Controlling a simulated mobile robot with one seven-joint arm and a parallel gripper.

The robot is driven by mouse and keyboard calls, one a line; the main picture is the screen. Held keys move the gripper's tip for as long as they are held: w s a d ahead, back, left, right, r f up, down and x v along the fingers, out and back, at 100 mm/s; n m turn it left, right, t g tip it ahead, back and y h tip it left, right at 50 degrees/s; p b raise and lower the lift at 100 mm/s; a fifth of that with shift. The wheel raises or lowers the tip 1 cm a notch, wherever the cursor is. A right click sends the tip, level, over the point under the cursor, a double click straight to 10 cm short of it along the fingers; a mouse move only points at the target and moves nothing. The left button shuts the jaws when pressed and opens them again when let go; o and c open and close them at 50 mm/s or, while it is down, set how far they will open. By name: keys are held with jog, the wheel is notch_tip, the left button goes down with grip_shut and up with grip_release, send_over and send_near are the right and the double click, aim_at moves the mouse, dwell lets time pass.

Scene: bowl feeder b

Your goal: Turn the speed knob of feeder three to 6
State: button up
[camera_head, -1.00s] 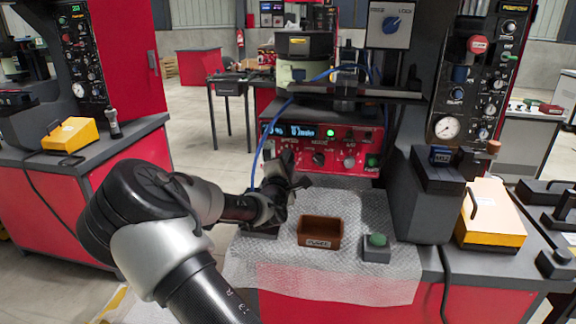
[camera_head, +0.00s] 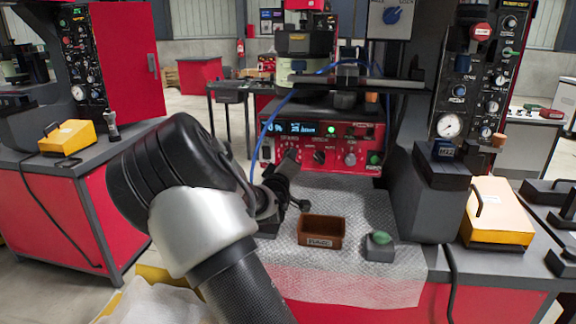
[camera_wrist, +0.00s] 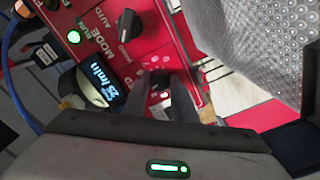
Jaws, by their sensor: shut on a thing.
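The red feeder control box (camera_head: 340,130) stands at the back of the bench, with a lit blue display (camera_head: 302,128) and a green lamp on its front. In the wrist view the display (camera_wrist: 103,82) shows what looks like 25 with a per-minute unit. My gripper (camera_head: 291,157) is at the left part of the panel, left of the black mode knob (camera_head: 319,157). In the wrist view my gripper (camera_wrist: 162,82) is shut on a knob below the mode knob (camera_wrist: 130,25). The held knob is mostly hidden between the fingers; its pointer and scale cannot be read.
A brown bin (camera_head: 320,232) and a green-topped button block (camera_head: 379,246) sit on the bubbled mat (camera_head: 350,280) in front of the box. A blue hose (camera_head: 262,140) arcs close by my gripper's left. A dark column (camera_head: 432,195) stands at right.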

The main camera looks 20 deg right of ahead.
jog(key=m+b, duration=0.1)
jog(key=m, duration=0.9)
jog(key=shift+a, duration=0.1)
jog(key=shift+m, duration=0.4)
jog(key=o, duration=1)
jog(key=shift+o, duration=0.2)
jog(key=p+v, duration=0.2)
jog(key=v, duration=1.5)
jog(key=shift+a+p, duration=0.2)
jog(key=shift+p, duration=0.15)
